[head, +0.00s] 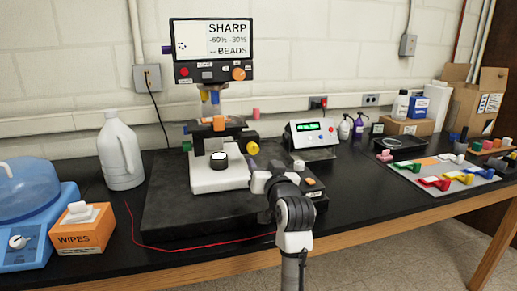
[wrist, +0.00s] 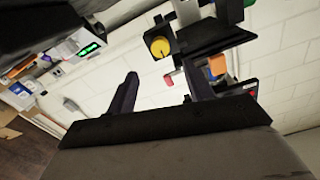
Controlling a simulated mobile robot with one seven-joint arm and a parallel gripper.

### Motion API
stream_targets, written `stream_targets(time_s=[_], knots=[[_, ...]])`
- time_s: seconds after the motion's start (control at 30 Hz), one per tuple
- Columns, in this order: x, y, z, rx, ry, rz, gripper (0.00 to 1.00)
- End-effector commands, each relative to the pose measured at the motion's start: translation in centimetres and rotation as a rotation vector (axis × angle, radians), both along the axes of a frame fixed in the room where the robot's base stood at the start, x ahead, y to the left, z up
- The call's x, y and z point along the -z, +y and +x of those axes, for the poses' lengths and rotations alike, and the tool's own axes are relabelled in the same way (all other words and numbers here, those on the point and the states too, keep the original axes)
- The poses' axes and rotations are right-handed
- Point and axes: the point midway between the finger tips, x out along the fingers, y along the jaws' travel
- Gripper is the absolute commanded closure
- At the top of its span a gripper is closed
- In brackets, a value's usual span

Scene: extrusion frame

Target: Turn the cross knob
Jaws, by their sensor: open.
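A microscope-like instrument (head: 215,172) with a white base stands on a dark slab at mid-bench. A round yellow knob (head: 253,148) sits at the right of its stage; the wrist view shows this yellow knob (wrist: 160,47) with a dark line on its face. No label tells me which control is the cross knob. A black knob with a white top (head: 218,160) sits on the base front. My gripper (wrist: 160,88) is open and empty, with the yellow knob beyond the fingertips, apart from them. In the head view my arm largely hides the fingers, right of the white base.
A screen reading "SHARP" (head: 211,50) stands above the stage. A box with a green display (head: 312,133) stands to the right. A white jug (head: 120,152) and an orange wipes box (head: 83,228) are at left. A red wire (head: 190,248) lies along the front.

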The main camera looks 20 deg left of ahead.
Motion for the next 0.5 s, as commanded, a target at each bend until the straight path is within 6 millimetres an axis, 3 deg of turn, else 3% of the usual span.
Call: stream_targets(time_s=[0.3,0.5], knots=[[-0.4,3.9,5.6,0.000,0.002,-0.001,0.48],[-0.2,5.3,7.7,0.000,-0.001,-0.002,0.48]])
